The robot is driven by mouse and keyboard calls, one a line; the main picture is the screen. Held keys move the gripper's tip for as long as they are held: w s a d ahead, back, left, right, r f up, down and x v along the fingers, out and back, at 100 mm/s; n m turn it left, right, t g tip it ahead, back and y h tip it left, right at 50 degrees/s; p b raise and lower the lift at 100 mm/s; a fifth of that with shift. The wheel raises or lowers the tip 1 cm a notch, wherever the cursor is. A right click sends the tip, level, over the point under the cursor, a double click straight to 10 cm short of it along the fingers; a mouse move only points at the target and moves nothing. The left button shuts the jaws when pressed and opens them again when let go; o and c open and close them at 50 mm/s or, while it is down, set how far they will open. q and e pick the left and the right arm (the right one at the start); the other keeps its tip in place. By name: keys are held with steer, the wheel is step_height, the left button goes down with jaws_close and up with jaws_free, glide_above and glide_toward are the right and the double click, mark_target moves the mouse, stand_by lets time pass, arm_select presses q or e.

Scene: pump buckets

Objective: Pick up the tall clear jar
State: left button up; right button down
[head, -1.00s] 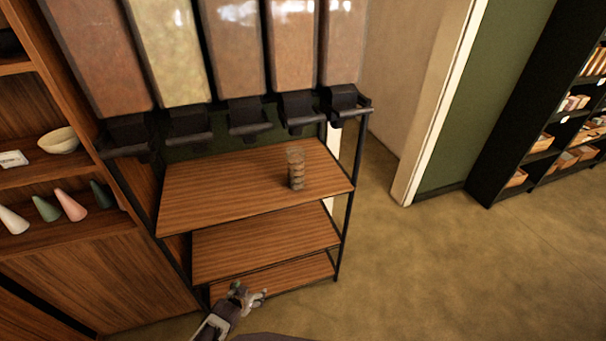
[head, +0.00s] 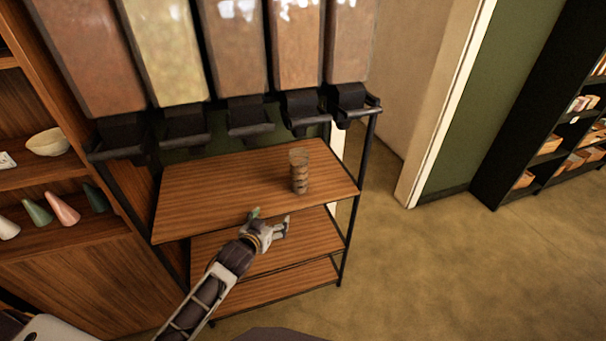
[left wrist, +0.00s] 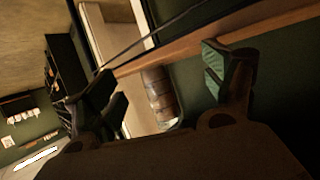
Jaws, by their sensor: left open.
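The tall clear jar (head: 299,172) stands upright on the right part of the top wooden shelf (head: 215,190), with brownish bands showing through it. My right gripper is not in view.
Several bulk dispensers (head: 235,50) with black spouts (head: 250,122) hang above the shelf. A black rack post (head: 354,215) stands right of the jar. A wooden cabinet with cones (head: 62,208) and a bowl (head: 48,142) is at left. The floor at right is clear.

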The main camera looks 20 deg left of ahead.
mark_target(295, 167)
arm_select(q)
steer(key=w+d+r+m+t+h, duration=0.1)
steer(key=w+d+r+t+h, duration=0.1)
steer(key=r, duration=0.9)
steer(key=w+t+h, duration=0.1)
steer(key=w+t, duration=0.1)
steer(key=w, duration=0.1)
steer(key=shift+w+m, duration=0.2)
steer(key=shift+m, duration=0.1)
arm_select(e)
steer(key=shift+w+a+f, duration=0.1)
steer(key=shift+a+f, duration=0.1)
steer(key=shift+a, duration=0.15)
arm_select(q)
steer(key=shift+w, duration=0.15)
steer(key=shift+w+d, duration=0.25)
steer(key=shift+w, duration=1.05)
steer(key=shift+w+d, duration=0.3)
steer(key=shift+w, duration=1.05)
steer(key=shift+w+d, duration=0.25)
steer(key=shift+w, duration=1.2)
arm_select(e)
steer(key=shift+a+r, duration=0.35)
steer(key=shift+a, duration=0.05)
arm_select(q)
steer(key=shift+w, duration=0.1)
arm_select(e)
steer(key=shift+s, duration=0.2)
